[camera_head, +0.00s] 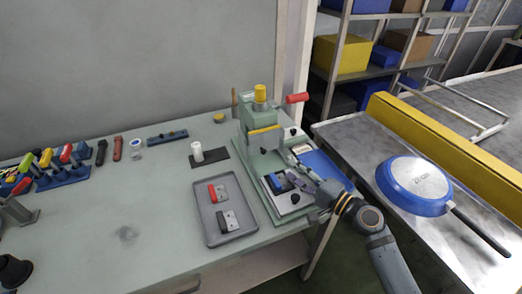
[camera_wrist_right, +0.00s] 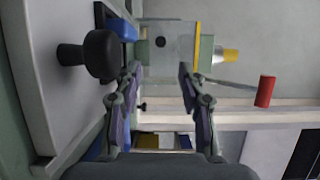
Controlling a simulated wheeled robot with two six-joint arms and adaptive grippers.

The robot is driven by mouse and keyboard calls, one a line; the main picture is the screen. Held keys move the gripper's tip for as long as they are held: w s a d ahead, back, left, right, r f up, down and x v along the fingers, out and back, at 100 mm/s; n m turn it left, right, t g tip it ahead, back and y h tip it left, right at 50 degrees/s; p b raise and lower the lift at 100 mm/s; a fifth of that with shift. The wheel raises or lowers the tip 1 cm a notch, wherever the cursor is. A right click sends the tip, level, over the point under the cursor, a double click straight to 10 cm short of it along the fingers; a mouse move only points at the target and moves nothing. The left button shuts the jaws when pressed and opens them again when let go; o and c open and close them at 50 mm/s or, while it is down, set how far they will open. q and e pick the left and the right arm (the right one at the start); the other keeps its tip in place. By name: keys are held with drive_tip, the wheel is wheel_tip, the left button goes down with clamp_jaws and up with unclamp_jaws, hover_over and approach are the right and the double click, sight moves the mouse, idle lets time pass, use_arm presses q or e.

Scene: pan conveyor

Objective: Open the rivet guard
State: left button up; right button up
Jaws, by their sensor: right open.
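The green riveting press (camera_head: 252,125) stands at the back right of the bench. Its guard looks like a pale panel with a yellow strip (camera_head: 265,131) along its upper edge, across the press front. In the right wrist view, turned sideways, this panel (camera_wrist_right: 170,42) lies beyond the fingertips, its yellow strip at the right. My right gripper (camera_head: 303,181) is in front of the press, above the base plate. Its two fingers (camera_wrist_right: 158,78) are apart with nothing between them. Whether a finger touches the panel cannot be told. My left gripper is not in view.
The press has a red-ended lever (camera_head: 297,98) and a yellow cap (camera_head: 260,91). A black knob (camera_wrist_right: 100,53) and blue block (camera_wrist_right: 122,29) are close to my right fingers. A grey tray (camera_head: 206,226) lies left of the base. A blue pan (camera_head: 414,184) lies on the conveyor at right.

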sight(265, 152)
drive_tip(key=shift+w+a+r+p, duration=0.3)
drive_tip(key=shift+w+a+p, duration=0.1)
drive_tip(key=shift+w+a, duration=0.15)
drive_tip(key=x, duration=0.4)
drive_tip(key=p+x, duration=0.1)
drive_tip(key=x, duration=0.2)
drive_tip(key=shift+w+a+f, duration=0.2)
drive_tip(key=shift+w, duration=0.15)
drive_tip(key=shift+w+a, duration=0.25)
drive_tip(key=shift+w, duration=0.05)
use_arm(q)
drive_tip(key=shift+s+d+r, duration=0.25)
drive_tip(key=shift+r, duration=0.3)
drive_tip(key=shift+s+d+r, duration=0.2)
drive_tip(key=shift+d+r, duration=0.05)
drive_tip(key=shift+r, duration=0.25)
use_arm(e)
drive_tip(key=shift+f, duration=0.1)
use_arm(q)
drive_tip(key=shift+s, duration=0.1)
use_arm(e)
drive_tip(key=shift+c, duration=0.6)
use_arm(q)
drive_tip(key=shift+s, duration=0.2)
use_arm(e)
clamp_jaws()
